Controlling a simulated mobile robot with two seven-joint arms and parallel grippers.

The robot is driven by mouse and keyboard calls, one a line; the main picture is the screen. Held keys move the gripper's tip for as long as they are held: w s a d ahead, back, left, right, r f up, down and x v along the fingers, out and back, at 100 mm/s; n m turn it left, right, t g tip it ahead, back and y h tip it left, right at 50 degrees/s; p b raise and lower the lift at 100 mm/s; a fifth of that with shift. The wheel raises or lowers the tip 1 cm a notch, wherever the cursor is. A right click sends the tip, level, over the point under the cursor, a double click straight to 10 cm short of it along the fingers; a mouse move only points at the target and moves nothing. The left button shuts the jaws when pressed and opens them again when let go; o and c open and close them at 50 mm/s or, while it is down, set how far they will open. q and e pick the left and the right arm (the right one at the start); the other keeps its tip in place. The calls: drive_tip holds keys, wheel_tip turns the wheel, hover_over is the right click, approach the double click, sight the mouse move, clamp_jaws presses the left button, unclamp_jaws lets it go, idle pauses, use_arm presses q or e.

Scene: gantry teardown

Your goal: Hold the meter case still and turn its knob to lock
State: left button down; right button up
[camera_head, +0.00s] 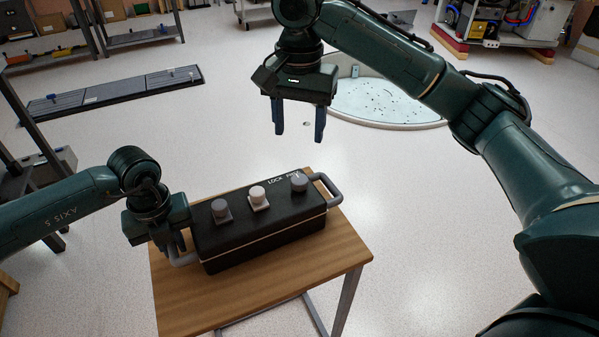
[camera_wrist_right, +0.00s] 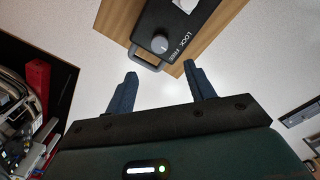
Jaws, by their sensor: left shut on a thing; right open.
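The black meter case (camera_head: 262,238) lies on a small wooden table, with a grey handle at each end. My left gripper (camera_head: 172,249) is shut on the case's left handle (camera_head: 184,258). My right gripper (camera_head: 299,136) is open and empty, in the air above and beyond the case's right end. Its fingers (camera_wrist_right: 163,88) show apart in the right wrist view, with the right handle (camera_wrist_right: 146,61) beyond them.
The wooden table (camera_head: 340,252) has bare room in front of the case. A round speckled plate (camera_head: 385,102) lies on the floor behind my right arm.

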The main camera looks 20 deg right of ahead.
sight(299, 179)
wheel_tip(299, 179, down, 12)
drive_tip(key=shift+d+r, duration=0.1)
idle(0.4)
drive_tip(key=c, duration=1)
